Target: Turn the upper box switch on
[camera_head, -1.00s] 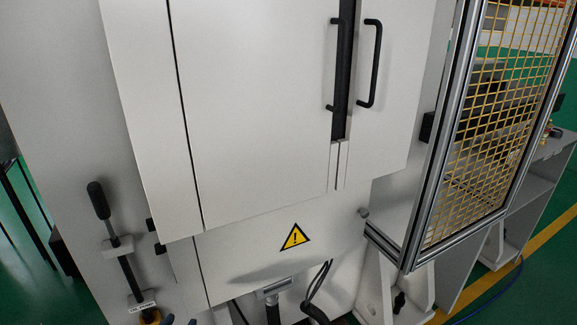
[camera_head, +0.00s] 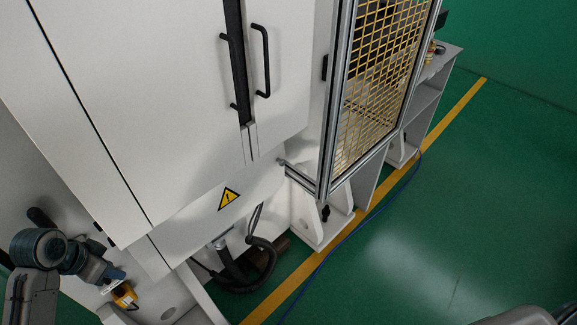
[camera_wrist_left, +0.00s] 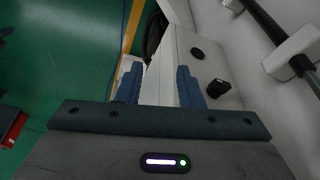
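My left gripper (camera_head: 116,279) is at the lower left of the head view, in front of the white cabinet's lower left side. In the left wrist view its two blue fingers (camera_wrist_left: 158,78) stand apart with nothing held between them. A small yellow box (camera_head: 125,295) with a dark part on it lies just below the gripper in the head view; I cannot tell whether they touch. No switch marked as the upper one can be made out. Two black knobs, one round (camera_wrist_left: 197,54) and one lower (camera_wrist_left: 217,88), sit on a pale surface right of the fingers. My right gripper is not in view.
A black bar (camera_wrist_left: 270,30) on white brackets runs along the wall at the wrist view's upper right. The white cabinet (camera_head: 150,110) has black handles (camera_head: 262,60) and a yellow warning sign (camera_head: 229,199).

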